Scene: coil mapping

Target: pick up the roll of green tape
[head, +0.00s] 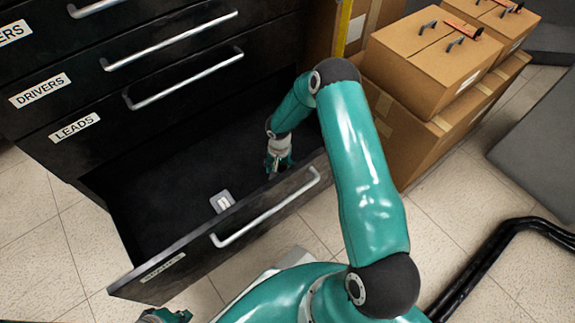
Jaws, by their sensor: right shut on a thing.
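No roll of green tape can be made out in the head view. My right gripper (278,168) reaches down into the open black drawer (150,205), close to the inner side of its front panel near the right end. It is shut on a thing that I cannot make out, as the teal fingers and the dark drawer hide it. My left gripper (165,316) shows only in part at the bottom edge, in front of the drawer, and its fingers cannot be read.
A small pale square item (222,202) lies in the drawer near its front. The drawer has a silver handle (265,208). Shut drawers (160,65) rise above it. Cardboard boxes (425,65) stand at the right. A black tube (490,255) lies on the tiled floor.

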